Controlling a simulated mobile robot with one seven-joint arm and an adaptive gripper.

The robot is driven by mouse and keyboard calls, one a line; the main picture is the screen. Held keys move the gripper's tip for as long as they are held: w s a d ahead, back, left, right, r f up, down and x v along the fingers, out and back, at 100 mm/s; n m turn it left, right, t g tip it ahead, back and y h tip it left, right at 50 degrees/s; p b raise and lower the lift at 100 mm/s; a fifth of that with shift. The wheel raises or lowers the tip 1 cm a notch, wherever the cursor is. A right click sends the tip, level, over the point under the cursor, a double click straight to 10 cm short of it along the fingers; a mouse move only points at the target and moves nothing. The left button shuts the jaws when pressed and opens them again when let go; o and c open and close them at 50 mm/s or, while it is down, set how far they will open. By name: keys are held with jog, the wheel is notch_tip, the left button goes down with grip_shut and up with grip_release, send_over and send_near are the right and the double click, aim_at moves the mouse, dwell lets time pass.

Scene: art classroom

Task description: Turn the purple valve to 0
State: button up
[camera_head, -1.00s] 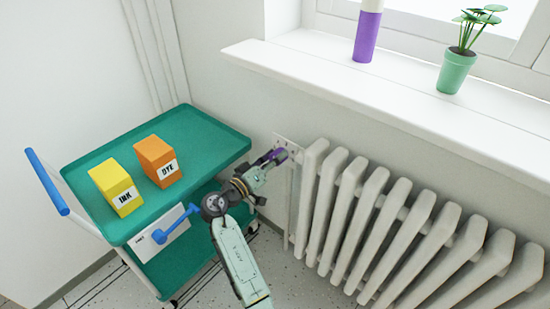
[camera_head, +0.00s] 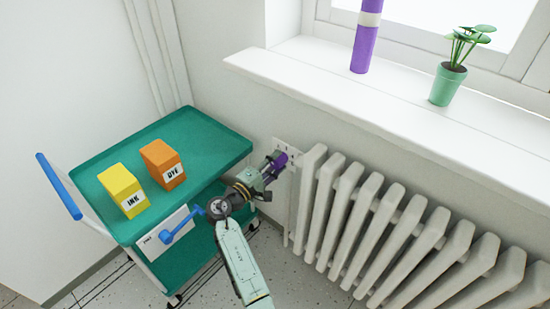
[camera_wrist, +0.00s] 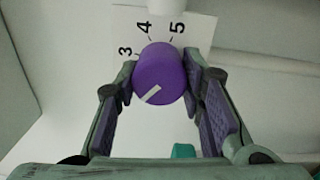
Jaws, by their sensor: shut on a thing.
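The purple valve (camera_wrist: 160,72) is a round knob with a white pointer mark on its face. In the wrist view it sits between the fingers of my gripper (camera_wrist: 162,85), which is shut on it. The pointer mark slants toward the lower left. The numbers 3, 4 and 5 show on the white dial plate (camera_wrist: 196,28) around its upper side; the 0 is not visible. In the head view the valve (camera_head: 281,158) is at the left end of the radiator, with my gripper (camera_head: 275,165) at it.
The white radiator (camera_head: 385,220) runs right from the valve under the window sill (camera_head: 400,120). A green cart (camera_head: 205,135) with a yellow ink box (camera_head: 123,190) and orange dye box (camera_head: 162,163) stands left, close to my arm. A purple cylinder (camera_head: 364,45) and potted plant (camera_head: 448,85) are on the sill.

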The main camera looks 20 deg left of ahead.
jog(key=n+p, duration=0.4)
jog(key=n, duration=0.1)
jog(key=shift+r+n, duration=0.15)
jog(key=shift+n, duration=0.25)
jog(key=n+p, duration=0.2)
jog(key=n, duration=0.1)
jog(key=shift+n+p, duration=0.3)
jog(key=shift+p, duration=0.1)
jog(key=n, duration=0.4)
jog(key=shift+d+f+p, duration=0.1)
jog(key=shift+f+p, duration=0.15)
jog(key=shift+p, duration=0.1)
jog(key=shift+s+n, duration=0.1)
jog(key=shift+n, duration=2.2)
jog(key=o, duration=1.1)
jog(key=shift+o, duration=0.2)
jog(key=shift+s, duration=0.1)
jog(key=v, duration=1.1)
jog(key=shift+s+r, duration=0.2)
jog(key=shift+s, duration=0.2)
